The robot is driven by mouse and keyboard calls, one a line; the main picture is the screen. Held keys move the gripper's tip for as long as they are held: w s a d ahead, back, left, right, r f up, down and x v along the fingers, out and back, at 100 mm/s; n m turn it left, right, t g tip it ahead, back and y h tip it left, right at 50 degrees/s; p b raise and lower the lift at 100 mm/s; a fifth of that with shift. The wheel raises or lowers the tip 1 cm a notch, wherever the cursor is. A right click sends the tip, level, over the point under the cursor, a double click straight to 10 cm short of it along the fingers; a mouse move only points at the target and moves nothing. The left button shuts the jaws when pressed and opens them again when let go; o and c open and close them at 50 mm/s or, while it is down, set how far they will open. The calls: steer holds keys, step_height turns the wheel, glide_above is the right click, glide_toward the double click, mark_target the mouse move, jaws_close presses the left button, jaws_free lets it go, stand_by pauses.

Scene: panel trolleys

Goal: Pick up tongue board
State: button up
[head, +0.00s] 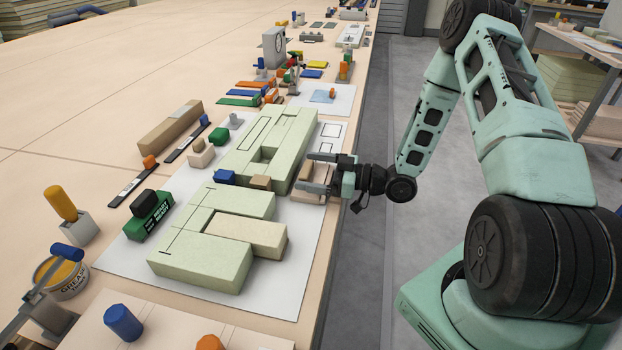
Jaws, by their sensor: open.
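A pale tan board (245,236) lies in the slot of the nearer pale green panel (200,262), its right end sticking out. A small tan block (312,197) lies at the right side of the white sheet, partly hidden by my gripper. I cannot tell for sure which of these is the tongue board. My gripper (304,171) is open, its fingers pointing left above the tan block, with nothing visibly held between them. Whether the fingers touch the block is unclear.
A farther pale green panel (270,140) and a small blue block (224,177) are left of my gripper. A green box (150,216) and grease tin (62,278) stand farther left. The bench's right edge borders a grey floor aisle (440,110).

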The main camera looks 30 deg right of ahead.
steer(key=shift+w+a, duration=0.35)
steer(key=c, duration=1.1)
steer(key=shift+c, duration=0.2)
steer(key=shift+r, duration=0.1)
